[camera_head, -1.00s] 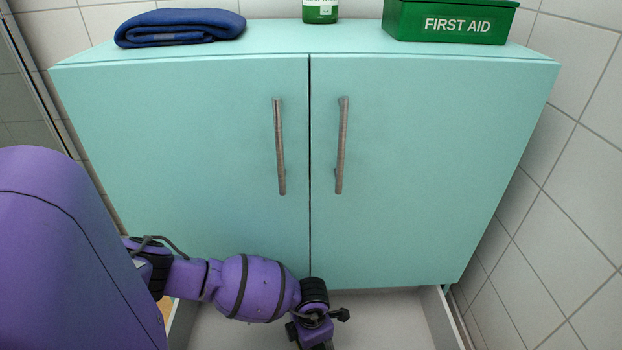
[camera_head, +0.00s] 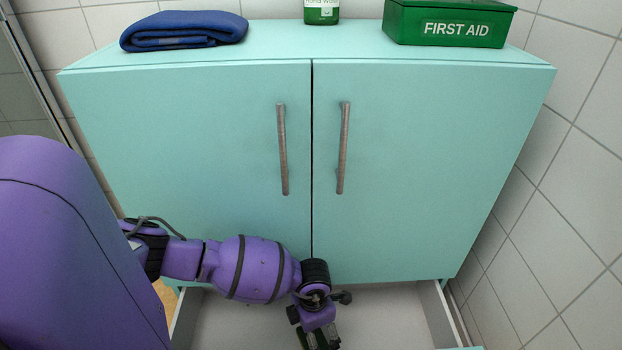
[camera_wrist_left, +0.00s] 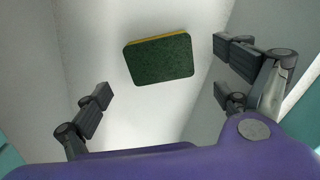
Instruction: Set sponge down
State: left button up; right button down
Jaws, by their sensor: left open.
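The sponge (camera_wrist_left: 159,60) shows in the left wrist view as a dark green pad with a yellow edge. It lies on the pale bottom of the open drawer (camera_head: 380,312), apart from the fingers. My left gripper (camera_wrist_left: 160,95) is open, with a finger at each side of the picture and the sponge between and beyond them. In the head view my left gripper (camera_head: 320,340) hangs down into the drawer and is cut off by the bottom edge. My right gripper is in neither view.
The turquoise cabinet (camera_head: 200,130) has two shut doors with upright metal handles. On its top are a folded blue towel (camera_head: 185,32), a green hand wash bottle (camera_head: 321,10) and a green first aid box (camera_head: 450,24). Tiled walls stand behind and right.

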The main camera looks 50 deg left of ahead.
pick_arm(q)
notch_tip(320, 180, up, 7)
jog(key=p, duration=0.2)
jog(key=shift+f, duration=0.15)
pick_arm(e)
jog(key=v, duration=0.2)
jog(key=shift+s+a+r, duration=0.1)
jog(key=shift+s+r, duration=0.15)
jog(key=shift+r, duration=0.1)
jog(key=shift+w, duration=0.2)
